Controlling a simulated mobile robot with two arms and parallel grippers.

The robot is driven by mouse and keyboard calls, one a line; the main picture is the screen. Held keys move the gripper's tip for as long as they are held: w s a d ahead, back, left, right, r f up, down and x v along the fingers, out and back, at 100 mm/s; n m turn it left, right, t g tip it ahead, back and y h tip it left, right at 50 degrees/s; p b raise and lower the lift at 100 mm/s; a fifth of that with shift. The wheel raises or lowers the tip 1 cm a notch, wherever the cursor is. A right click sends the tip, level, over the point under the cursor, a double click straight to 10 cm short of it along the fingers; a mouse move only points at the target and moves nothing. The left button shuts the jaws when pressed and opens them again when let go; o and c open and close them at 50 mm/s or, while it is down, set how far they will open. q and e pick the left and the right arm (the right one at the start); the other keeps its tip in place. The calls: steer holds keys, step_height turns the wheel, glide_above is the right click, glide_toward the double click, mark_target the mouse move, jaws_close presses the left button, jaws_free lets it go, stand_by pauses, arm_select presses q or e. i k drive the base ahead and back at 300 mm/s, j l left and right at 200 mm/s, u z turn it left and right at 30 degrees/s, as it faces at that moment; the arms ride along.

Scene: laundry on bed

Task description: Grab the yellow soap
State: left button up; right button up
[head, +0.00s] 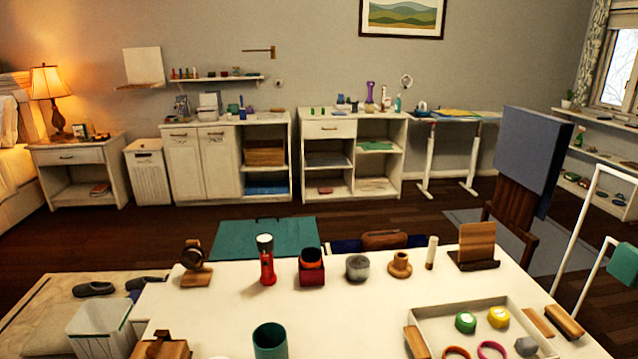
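A small round yellow piece with a pale top (498,317) sits in the shallow white tray (435,311) at the right of the white table. It is the only yellow piece I see on this table that could be the yellow soap, but I cannot tell for sure that it is soap. A similar green round piece (465,322) sits just left of it, a little apart. A grey faceted piece (526,346) and pink and red rings (491,350) are also in the tray. Neither of my grippers shows in the head view.
The white table (330,310) also bears a red flashlight (266,262), a teal cup (269,341), a wooden stand (477,250) and wooden blocks by the tray. A chair (515,205) stands behind its right side.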

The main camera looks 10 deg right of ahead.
mark_target(497, 316)
steer(key=z, duration=1.3)
